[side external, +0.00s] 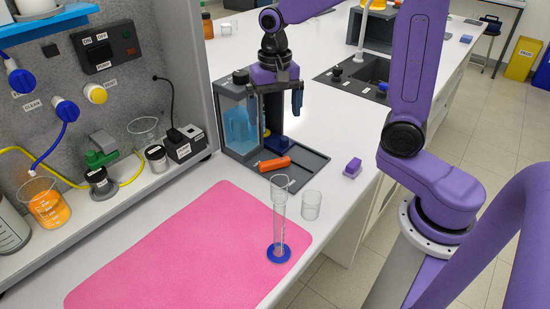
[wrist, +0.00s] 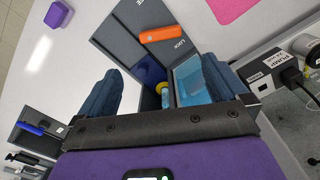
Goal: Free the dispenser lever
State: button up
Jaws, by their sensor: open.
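The dispenser is a grey housing with a clear tank of blue liquid (side external: 240,130), and its dark base plate (side external: 310,168) lies in front of it. An orange lever (side external: 274,164) lies across this plate. In the wrist view the orange lever (wrist: 163,34) is beside the word LOCK, and part of another word shows near the top edge. My gripper (side external: 277,108) is open and empty above the dispenser, behind the lever in the side view. In the wrist view my gripper (wrist: 161,66) has its two dark blue fingers apart, with the lever beyond their tips. A yellow part (wrist: 162,87) shows between the fingers.
A tall glass cylinder with a blue foot (side external: 279,253) stands on the pink mat (side external: 180,250), with a clear beaker (side external: 311,205) beside it. A purple block (side external: 352,168) lies near the bench edge.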

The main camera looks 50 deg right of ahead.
aim_at(275, 162)
notch_tip(275, 162, down, 15)
jog(key=shift+r, duration=0.1)
dwell(0.4)
jog(key=c, duration=0.7)
jog(key=shift+c, duration=0.2)
jog(key=shift+s+n, duration=0.1)
jog(key=shift+n, duration=0.2)
jog(key=n, duration=0.2)
jog(key=s+n, duration=0.1)
jog(key=n, duration=0.2)
jog(key=shift+a, duration=0.1)
jog(key=n, duration=0.3)
jog(key=s+n, duration=0.1)
jog(key=n, duration=0.2)
jog(key=shift+d, duration=0.2)
jog(key=shift+n, duration=0.3)
